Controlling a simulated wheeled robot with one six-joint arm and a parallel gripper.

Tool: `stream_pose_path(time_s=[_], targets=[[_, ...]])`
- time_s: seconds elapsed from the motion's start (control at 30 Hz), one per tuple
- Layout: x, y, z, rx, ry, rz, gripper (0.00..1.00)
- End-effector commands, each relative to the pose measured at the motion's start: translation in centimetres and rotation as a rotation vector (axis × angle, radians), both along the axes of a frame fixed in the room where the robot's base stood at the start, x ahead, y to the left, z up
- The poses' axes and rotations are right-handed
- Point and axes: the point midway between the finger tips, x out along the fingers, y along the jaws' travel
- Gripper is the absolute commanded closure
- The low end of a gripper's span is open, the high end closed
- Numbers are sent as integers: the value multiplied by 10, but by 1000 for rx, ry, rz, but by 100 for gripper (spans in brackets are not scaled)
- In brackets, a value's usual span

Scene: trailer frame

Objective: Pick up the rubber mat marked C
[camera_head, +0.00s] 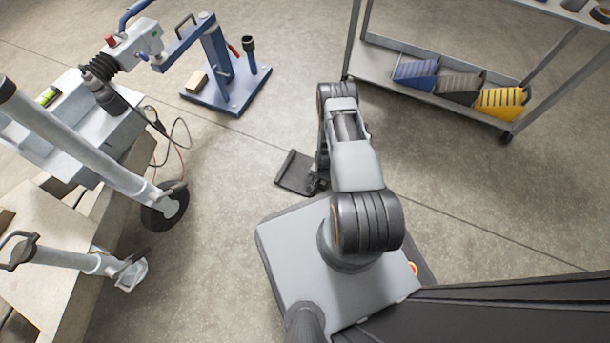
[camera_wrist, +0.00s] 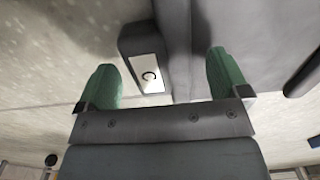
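A dark rubber mat (camera_head: 297,173) lies in the head view, just left of the lower end of my arm. In the wrist view, a dark raised piece (camera_wrist: 140,42) carries a white label (camera_wrist: 150,74) with a letter that looks like C. My gripper (camera_wrist: 165,78) has two green fingertips spread wide apart, with the label in the gap between them. No contact shows between the fingers and the dark piece. In the head view my gripper (camera_head: 318,183) is at the mat's right edge, mostly hidden by my arm.
A shelf cart (camera_head: 430,95) with blue, grey and yellow bins stands at upper right. A blue stand (camera_head: 228,85) is at upper left. The trailer frame (camera_head: 80,150) with its wheel (camera_head: 165,207) is at left. Concrete floor is clear around the mat.

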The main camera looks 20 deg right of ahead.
Motion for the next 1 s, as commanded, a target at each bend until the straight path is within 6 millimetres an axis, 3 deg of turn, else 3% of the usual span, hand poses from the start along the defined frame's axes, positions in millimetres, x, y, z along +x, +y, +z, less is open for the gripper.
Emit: stream_pose_path(time_s=[0.07, 0.7, 1.0], targets=[[0, 0, 0, 0, 0, 0, 13], [0, 0, 0, 0, 0, 0, 74], [0, 0, 3, 0, -1, -1, 75]])
